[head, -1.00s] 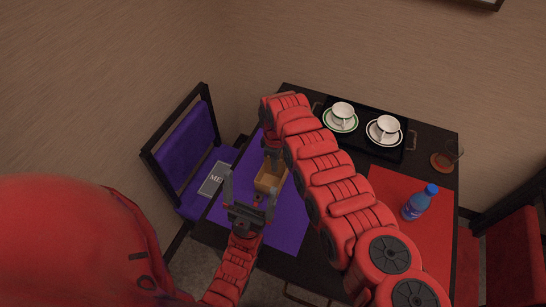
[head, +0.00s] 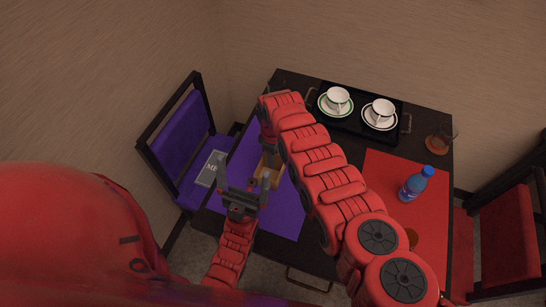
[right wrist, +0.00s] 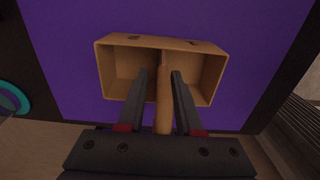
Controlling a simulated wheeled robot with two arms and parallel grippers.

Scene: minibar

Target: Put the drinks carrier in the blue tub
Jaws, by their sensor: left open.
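The drinks carrier (head: 267,177) is a small open wooden box on the purple mat (head: 285,215), partly hidden by my arms. In the right wrist view the carrier (right wrist: 120,75) shows its two compartments and the central handle (right wrist: 163,95). My right gripper (right wrist: 162,76) is over it, one finger on each side of the handle; I cannot tell whether they press on it. My left gripper (head: 242,180) is open and empty, just left of and in front of the carrier. I cannot identify the blue tub in either view.
A black tray (head: 355,127) with two cups on saucers stands at the back. A blue bottle (head: 416,184) is on the red mat (head: 385,220), and a glass (head: 440,140) is at the back right. A teal-rimmed round thing (right wrist: 12,97) is cut off at the left.

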